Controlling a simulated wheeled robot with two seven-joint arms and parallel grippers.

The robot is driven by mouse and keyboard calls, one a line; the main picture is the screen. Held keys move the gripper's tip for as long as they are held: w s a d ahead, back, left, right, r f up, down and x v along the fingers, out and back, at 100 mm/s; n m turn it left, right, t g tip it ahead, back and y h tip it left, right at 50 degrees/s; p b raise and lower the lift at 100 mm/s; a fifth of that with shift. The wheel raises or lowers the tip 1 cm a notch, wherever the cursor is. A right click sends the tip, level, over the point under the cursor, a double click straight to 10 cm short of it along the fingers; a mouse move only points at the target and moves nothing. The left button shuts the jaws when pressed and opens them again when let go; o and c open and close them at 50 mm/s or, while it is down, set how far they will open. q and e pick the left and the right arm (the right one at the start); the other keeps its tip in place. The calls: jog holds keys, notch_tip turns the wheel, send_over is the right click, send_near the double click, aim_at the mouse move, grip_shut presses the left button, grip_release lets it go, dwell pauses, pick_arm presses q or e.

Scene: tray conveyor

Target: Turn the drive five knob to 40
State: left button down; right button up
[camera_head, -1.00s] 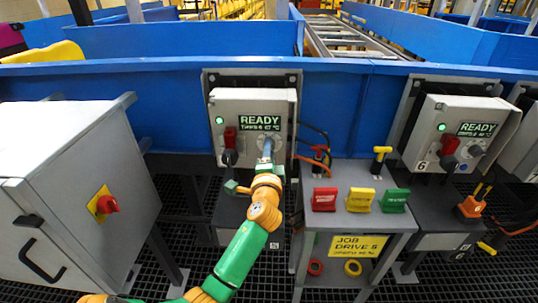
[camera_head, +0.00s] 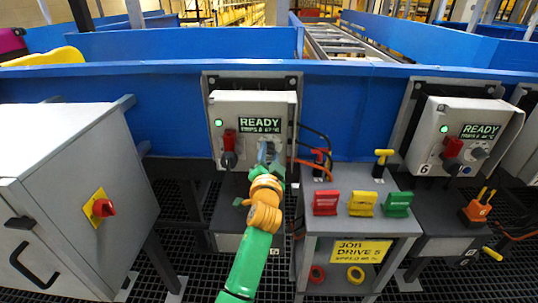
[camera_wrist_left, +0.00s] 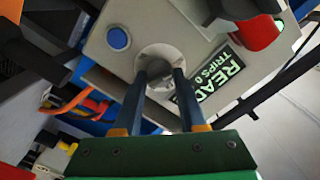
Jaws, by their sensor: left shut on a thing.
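The drive five box (camera_head: 225,112) is a grey cabinet with a green READY display (camera_head: 261,125), at the middle of the head view. Its grey round knob sits below the display, mostly hidden by my gripper in that view. In the left wrist view the knob (camera_wrist_left: 158,57) shows between the fingertips. My left gripper (camera_head: 267,152) is shut on the knob, one finger on each side; it also shows in the left wrist view (camera_wrist_left: 160,80). The knob's scale and setting cannot be read. My right gripper is not in view.
A red-handled switch (camera_head: 229,143) is left of the knob; a blue button (camera_wrist_left: 118,38) is on the same face. A bench (camera_head: 335,225) with coloured blocks and a yellow job sign (camera_head: 352,252) stands right. A grey cabinet (camera_head: 60,190) stands left. The drive six box (camera_head: 430,135) is farther right.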

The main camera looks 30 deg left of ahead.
pick_arm(q)
jog(key=shift+r, duration=0.15)
jog(key=c, duration=0.5)
grip_release()
jog(key=shift+w, duration=0.1)
jog(key=v, duration=0.7)
